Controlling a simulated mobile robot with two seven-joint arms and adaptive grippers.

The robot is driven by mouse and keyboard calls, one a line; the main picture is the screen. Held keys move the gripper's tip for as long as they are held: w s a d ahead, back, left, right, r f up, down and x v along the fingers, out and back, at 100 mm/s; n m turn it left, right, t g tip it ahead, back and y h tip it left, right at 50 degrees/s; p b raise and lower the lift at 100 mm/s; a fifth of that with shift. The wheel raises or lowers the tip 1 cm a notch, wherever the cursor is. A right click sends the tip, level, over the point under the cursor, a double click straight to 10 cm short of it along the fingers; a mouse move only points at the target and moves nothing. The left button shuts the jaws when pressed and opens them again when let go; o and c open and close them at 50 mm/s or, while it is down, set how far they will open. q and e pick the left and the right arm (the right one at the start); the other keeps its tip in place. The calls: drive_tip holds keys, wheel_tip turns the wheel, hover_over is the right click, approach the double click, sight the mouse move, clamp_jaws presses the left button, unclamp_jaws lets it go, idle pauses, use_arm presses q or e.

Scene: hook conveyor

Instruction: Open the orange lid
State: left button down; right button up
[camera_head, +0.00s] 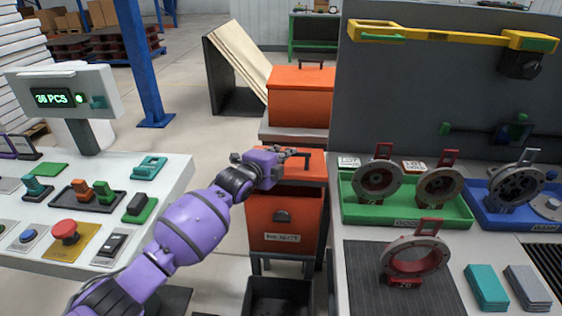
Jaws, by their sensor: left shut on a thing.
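The orange lid (310,170) lies flat on top of the front orange bin (262,212), which has a dark pull and a white label on its front. My left gripper (297,155) is over this lid, shut on its dark handle, which the fingers mostly hide. The lid looks level and closed, as far as the arm lets me see. A second orange box (295,100) stands behind, with a flat orange top and a dark handle (314,63). My right gripper is not in view.
A control desk with buttons (160,215) stands on the left. On the right, a bench holds a green tray (400,216) and a blue tray (500,222) with ring parts. A dark open bin (280,292) stands in front of the orange bin. A yellow bar (440,35) hangs above the bench.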

use_arm(q)
drive_tip(key=w+r+g, duration=0.1)
drive_tip(key=w+r, duration=0.5)
drive_tip(key=r, duration=0.1)
drive_tip(key=shift+b, duration=0.4)
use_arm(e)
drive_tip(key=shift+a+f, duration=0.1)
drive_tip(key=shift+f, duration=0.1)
use_arm(q)
drive_tip(key=shift+r, duration=0.1)
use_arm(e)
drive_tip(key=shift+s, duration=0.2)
